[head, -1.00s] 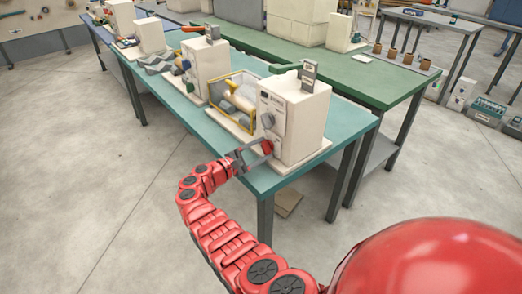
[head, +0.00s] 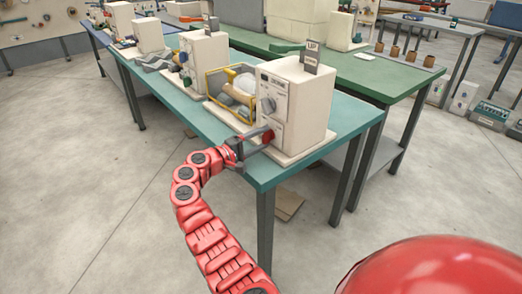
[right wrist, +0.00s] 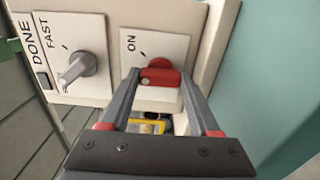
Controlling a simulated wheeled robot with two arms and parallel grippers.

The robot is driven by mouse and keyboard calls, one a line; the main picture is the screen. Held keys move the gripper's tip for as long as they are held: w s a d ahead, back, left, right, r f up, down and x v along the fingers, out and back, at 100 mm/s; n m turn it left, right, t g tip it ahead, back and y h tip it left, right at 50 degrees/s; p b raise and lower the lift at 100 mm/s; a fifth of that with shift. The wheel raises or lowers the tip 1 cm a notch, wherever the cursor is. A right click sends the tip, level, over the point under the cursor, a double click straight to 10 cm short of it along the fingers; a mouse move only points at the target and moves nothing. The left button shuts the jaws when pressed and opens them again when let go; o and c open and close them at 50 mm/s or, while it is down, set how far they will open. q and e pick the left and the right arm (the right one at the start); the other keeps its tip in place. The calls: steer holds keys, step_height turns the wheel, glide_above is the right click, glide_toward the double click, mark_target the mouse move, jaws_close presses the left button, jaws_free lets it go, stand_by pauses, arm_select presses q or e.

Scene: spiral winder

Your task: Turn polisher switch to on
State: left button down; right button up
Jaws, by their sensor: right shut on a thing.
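The polisher (head: 305,108) is a cream box machine at the near end of the teal table. Its red switch (head: 268,135) is low on the front panel. The switch also shows in the right wrist view (right wrist: 160,76), on a white plate with the word ON above left of it. My right gripper (head: 261,139) is at the panel, its fingers on either side of the red switch and shut on it. The fingers also show in the right wrist view (right wrist: 159,84). Any label below the switch is hidden. My left gripper is not in view.
A grey dial (right wrist: 78,69) marked FAST sits left of the switch. A yellow-framed tray (head: 231,93) and another cream machine (head: 203,62) stand farther along the teal table (head: 181,101). A green table (head: 385,77) is behind. The floor at left is clear.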

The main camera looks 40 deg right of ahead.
steer(key=m+b, duration=0.2)
steer(key=b, duration=0.1)
steer(key=m+b, duration=0.3)
steer(key=b, duration=0.1)
steer(key=shift+f, duration=0.4)
steer(key=shift+r+m+b, duration=0.2)
steer(key=shift+m+b, duration=1.25)
steer(key=shift+m, duration=0.15)
steer(key=o, duration=1.4)
steer(key=shift+r, duration=0.1)
steer(key=shift+c, duration=0.2)
